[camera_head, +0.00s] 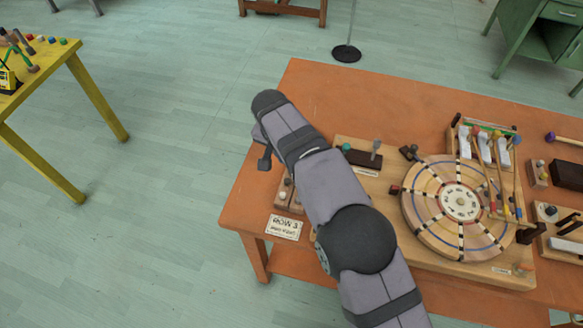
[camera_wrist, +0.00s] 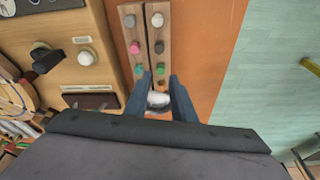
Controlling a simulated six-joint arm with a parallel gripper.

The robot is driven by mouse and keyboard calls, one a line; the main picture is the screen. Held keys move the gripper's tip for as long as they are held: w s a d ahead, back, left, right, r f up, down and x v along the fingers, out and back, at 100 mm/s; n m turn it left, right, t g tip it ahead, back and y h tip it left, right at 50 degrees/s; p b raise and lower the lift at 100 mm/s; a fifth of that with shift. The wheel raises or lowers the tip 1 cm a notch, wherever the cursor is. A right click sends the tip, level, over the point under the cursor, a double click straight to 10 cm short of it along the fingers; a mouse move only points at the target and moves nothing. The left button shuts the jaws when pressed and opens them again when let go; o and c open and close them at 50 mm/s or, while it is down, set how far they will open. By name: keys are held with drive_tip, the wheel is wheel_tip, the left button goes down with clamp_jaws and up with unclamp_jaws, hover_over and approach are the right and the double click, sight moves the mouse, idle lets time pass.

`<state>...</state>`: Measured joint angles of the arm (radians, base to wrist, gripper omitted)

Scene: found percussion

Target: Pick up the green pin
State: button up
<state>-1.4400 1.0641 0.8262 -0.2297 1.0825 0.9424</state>
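Two green pins show in the wrist view: one on the left wooden strip (camera_wrist: 138,69), below a pink pin (camera_wrist: 135,47), and one on the right strip (camera_wrist: 160,68), below a dark grey pin (camera_wrist: 159,46). I cannot tell which is the task's green pin. My gripper (camera_wrist: 159,76) is open, its fingers apart over the near end of the strips. A white rounded piece (camera_wrist: 158,99) shows between the fingers; I cannot tell whether they touch it. In the head view the strips are partly hidden by my arm.
A wooden board with a round disc (camera_head: 430,215) and mallets fills the right of the orange table (camera_head: 330,100). A green knob (camera_head: 346,147) shows beside a dark block (camera_head: 364,158). A sign (camera_head: 284,227) sits at the front edge. The table's back left is clear.

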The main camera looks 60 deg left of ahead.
drive_tip(key=shift+p+x, duration=1.4)
drive_tip(key=shift+x, duration=1.25)
clamp_jaws()
